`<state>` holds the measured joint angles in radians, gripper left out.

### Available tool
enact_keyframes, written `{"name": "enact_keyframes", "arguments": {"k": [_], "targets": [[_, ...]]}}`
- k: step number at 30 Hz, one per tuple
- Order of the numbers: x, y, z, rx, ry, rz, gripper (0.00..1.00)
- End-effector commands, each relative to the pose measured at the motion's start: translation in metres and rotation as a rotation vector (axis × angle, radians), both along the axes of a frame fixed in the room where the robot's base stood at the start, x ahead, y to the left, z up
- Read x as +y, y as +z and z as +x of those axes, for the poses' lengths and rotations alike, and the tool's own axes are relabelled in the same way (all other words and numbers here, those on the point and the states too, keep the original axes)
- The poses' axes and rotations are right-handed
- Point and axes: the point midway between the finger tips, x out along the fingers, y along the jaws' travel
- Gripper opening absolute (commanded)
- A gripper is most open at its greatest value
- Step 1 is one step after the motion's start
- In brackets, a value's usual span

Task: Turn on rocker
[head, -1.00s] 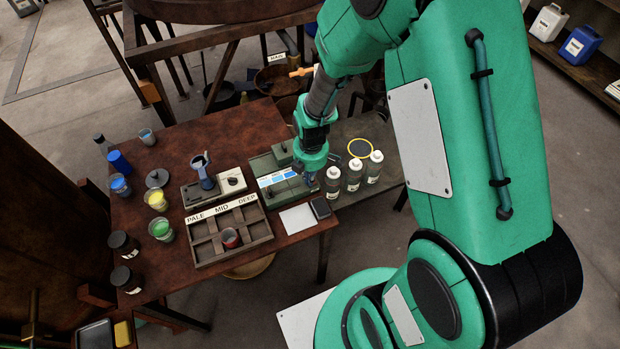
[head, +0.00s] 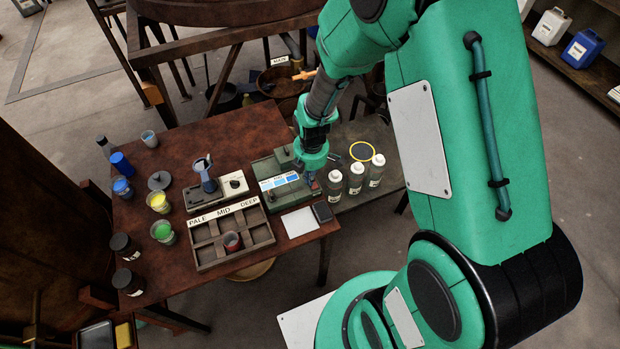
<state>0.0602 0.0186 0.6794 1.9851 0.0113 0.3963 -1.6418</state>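A grey-green box device (head: 262,168) with a white and blue label (head: 279,181) stands on the brown table, right of centre. It may be the rocker; no name can be read on it. My gripper (head: 311,181) points down at the right end of this device, close to the bottles. Whether it touches the device cannot be told. Its fingers are small and dark, and their opening cannot be made out. Any switch there is hidden or too small to see.
White-capped bottles (head: 356,178) stand just right of my gripper. Cups and jars line the left side.

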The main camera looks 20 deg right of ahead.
Motion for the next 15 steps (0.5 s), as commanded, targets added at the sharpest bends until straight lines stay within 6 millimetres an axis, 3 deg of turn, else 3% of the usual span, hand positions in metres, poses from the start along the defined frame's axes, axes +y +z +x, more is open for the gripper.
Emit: {"name": "enact_keyframes", "arguments": {"k": [10,15], "targets": [[0.000,0.043,-0.005,-0.002,0.000,0.000,0.00],[0.000,0.075,-0.007,-0.005,0.000,0.000,0.00]]}}
